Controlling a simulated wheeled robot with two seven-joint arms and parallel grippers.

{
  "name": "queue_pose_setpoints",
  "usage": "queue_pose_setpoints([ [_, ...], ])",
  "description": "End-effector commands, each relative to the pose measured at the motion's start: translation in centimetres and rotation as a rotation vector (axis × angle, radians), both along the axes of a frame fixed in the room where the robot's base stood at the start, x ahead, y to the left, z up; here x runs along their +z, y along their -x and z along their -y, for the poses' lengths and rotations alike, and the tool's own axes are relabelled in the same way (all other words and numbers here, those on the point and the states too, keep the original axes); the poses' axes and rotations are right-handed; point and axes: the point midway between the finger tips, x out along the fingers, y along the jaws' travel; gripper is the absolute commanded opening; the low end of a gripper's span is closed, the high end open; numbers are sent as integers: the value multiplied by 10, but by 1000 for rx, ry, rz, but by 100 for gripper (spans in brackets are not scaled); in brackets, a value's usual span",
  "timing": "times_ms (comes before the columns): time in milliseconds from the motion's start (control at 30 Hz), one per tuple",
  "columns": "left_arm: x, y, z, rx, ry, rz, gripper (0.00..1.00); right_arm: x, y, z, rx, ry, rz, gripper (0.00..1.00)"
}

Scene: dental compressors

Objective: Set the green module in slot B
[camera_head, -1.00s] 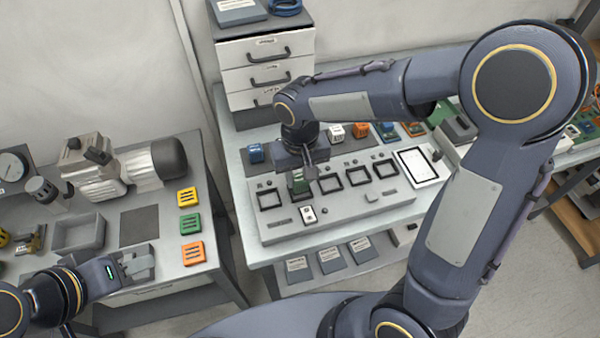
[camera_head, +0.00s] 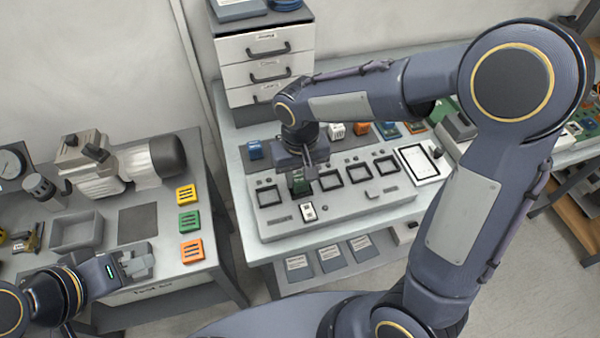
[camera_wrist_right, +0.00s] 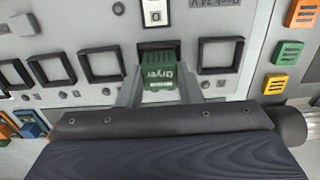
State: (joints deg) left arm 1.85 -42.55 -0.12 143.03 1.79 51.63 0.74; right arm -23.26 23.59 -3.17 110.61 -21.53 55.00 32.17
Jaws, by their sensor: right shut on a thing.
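The green module (camera_head: 300,185) is at the second slot from the left on the grey dock panel (camera_head: 350,205). In the right wrist view the green module (camera_wrist_right: 160,72) shows upside-down lettering and overlaps its slot's dark frame; I cannot tell how deep it sits. My right gripper (camera_head: 306,172) is shut on it from above, with one finger on each side in the right wrist view (camera_wrist_right: 160,90). The slot letters are too small to read. My left gripper (camera_head: 138,264) is over the left bench, open and empty.
Empty square slots lie on both sides, one at left (camera_head: 268,196) and one at right (camera_head: 330,180). A white switch (camera_head: 307,211) sits in front of the module. Yellow, green and orange modules (camera_head: 190,222) lie on the left bench.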

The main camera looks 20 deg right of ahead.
Motion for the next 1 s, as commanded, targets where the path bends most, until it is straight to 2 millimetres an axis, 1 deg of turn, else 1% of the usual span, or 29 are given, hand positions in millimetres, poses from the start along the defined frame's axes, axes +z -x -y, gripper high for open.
queue_pose_setpoints([
  [300,-4,0,0,0,0,0,36,-5,0,0,0,0,0,9],
  [467,-3,0,0,0,0,0,36,-4,0,0,0,0,0,9],
  [500,-3,0,0,0,0,0,36,-4,0,0,0,0,0,37],
  [600,-3,0,0,0,0,0,36,-4,0,0,0,0,0,50],
  [667,-3,0,0,0,0,0,36,-4,0,0,0,0,0,57],
  [833,-3,0,0,0,0,0,36,-4,0,0,0,0,0,57],
  [867,-3,0,0,0,0,0,36,-4,0,0,0,0,0,59],
  [967,-3,0,0,0,0,0,36,-4,0,0,0,0,0,72],
  [1000,-3,0,0,0,0,0,36,-4,0,0,0,0,0,72],
])
